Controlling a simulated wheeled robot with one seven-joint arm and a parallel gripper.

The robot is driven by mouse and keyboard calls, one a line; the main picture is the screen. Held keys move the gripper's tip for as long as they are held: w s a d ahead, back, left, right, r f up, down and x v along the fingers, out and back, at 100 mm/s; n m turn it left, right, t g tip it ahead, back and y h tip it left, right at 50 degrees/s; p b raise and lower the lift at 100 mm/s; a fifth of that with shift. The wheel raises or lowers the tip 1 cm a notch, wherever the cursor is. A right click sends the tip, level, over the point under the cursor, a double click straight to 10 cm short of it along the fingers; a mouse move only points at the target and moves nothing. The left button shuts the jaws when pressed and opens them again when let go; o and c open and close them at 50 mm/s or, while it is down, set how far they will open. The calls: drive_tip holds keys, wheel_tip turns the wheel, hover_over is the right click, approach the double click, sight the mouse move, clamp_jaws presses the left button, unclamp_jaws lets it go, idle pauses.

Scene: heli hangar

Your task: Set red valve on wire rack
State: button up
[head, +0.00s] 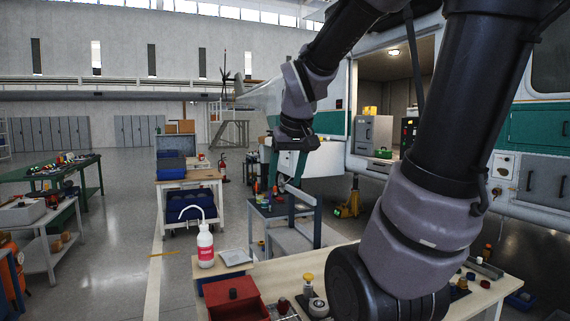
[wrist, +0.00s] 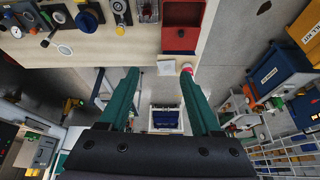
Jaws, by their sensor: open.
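My gripper (head: 289,178) is open and empty. In the wrist view its two green fingers (wrist: 160,74) stand well apart, with floor and a cart showing between them. In the head view it hangs beyond the near workbench. I cannot single out the red valve with certainty. A small dark red knob (head: 282,305) shows on the workbench beside the red bin, and smaller red pieces (head: 470,277) lie farther right. A white wire grid (wrist: 287,155) shows at the lower right of the wrist view; I cannot tell whether it is the wire rack.
A grey cart (head: 280,212) stands beyond, near the helicopter. Open floor lies to the left.

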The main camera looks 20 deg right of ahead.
drive_tip(key=s+a+r+m+t+y, duration=0.2)
drive_tip(key=s+a+r+m, duration=0.1)
drive_tip(key=s, duration=0.4)
drive_tip(key=shift+r, duration=0.6)
idle(0.5)
